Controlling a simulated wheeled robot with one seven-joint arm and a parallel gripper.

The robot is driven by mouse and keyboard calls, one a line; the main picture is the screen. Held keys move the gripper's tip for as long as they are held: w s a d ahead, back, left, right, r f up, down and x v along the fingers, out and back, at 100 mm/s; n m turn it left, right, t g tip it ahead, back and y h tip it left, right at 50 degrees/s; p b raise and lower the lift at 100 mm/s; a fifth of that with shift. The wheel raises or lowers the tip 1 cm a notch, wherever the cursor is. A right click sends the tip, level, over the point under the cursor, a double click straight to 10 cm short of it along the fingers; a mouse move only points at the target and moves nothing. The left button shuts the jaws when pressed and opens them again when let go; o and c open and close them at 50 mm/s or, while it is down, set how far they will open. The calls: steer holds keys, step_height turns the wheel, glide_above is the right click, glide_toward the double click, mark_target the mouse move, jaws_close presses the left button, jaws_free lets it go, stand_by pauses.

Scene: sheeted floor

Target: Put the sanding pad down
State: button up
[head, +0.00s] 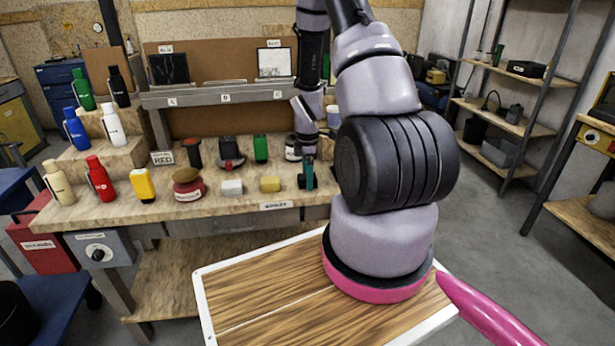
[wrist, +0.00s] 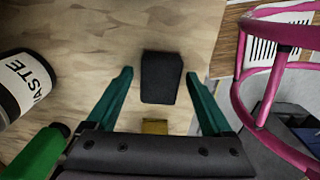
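A dark grey block (wrist: 160,78), which appears to be the sanding pad, sits on the pale wooden bench top in the wrist view. My gripper (wrist: 158,75) has its two teal fingers spread on either side of it, with a visible gap at each side. In the head view my gripper (head: 307,180) is low over the bench's right part, and I cannot make out the dark block there. A yellow block (head: 270,184) lies just left of my gripper; it also shows in the wrist view (wrist: 155,127).
A canister marked WASTE (wrist: 22,82) and a green item (wrist: 38,152) stand close by. A white block (head: 232,187) and a brown-red item (head: 188,185) are farther left on the bench (head: 225,207). A pink hoop (wrist: 240,85) shows at the wrist view's right.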

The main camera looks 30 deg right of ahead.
stand_by(0.4)
step_height(320, 180, up, 11)
step_height(320, 180, up, 11)
steer(key=m+t, duration=0.2)
steer(key=m, duration=0.2)
glide_above(302, 179)
steer(key=s+a+r+m+t, duration=0.1)
steer(key=s+a+r+m, duration=0.2)
steer(key=s+r+m, duration=0.2)
steer(key=s+a+r+m+t+y, duration=0.1)
steer(key=s+a+r+m+t, duration=0.1)
steer(key=s+a+r+m, duration=0.2)
steer(key=s+a+r+m+t+y, duration=0.1)
steer(key=s+a+r+m, duration=0.3)
steer(key=s+r, duration=0.5)
step_height(302, 179, up, 4)
steer(key=shift+s+r+m+t, duration=0.1)
steer(key=shift+s+m+t, duration=0.4)
steer(key=shift+m, duration=0.5)
steer(key=shift+w, duration=0.15)
